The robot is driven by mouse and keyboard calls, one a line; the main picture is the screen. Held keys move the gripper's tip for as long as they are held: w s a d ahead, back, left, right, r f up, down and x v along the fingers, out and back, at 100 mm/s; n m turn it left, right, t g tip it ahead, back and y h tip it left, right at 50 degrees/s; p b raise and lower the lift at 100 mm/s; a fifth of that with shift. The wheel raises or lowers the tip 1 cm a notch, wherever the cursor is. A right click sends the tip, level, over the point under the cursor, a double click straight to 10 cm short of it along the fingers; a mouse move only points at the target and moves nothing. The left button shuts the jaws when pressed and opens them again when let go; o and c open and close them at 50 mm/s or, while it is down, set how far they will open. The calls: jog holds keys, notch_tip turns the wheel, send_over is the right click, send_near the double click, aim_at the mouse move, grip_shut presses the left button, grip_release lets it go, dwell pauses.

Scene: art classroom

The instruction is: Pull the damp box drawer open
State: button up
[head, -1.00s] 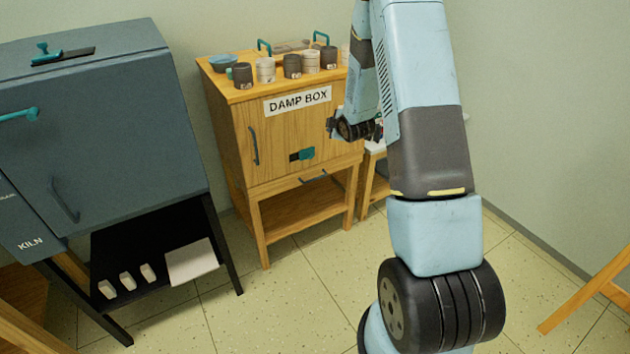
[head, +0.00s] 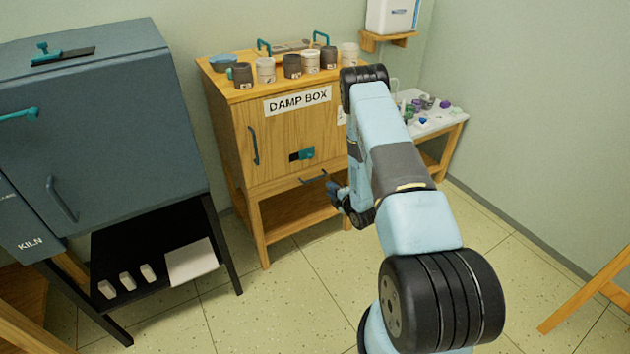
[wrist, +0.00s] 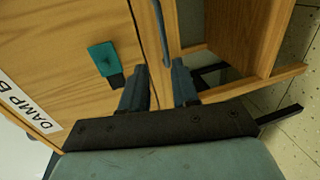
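The damp box (head: 243,140) is a wooden cabinet with a labelled door. Its drawer (head: 284,187) is the narrow front below the door and looks flush. The drawer's dark bar handle (head: 314,177) also shows in the wrist view (wrist: 161,30), where the picture is turned sideways. My gripper (head: 334,193) is just right of the handle in the head view. In the wrist view my gripper (wrist: 158,76) is open, its two fingers apart. The handle's near end appears between the fingertips; I cannot tell whether they reach around it. Nothing is held.
A teal latch (head: 302,155) sits on the door, left of the fingers in the wrist view. Several jars (head: 265,70) stand on top of the box. An open wooden shelf (head: 300,213) lies below. The kiln (head: 90,120) stands left, a side table (head: 440,125) right. Floor in front is clear.

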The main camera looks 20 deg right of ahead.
aim_at(315, 179)
jog(key=x, duration=1.3)
jog(key=shift+w+a+f, duration=0.15)
jog(key=shift+a+f, duration=0.05)
jog(key=shift+f, duration=0.15)
grip_shut()
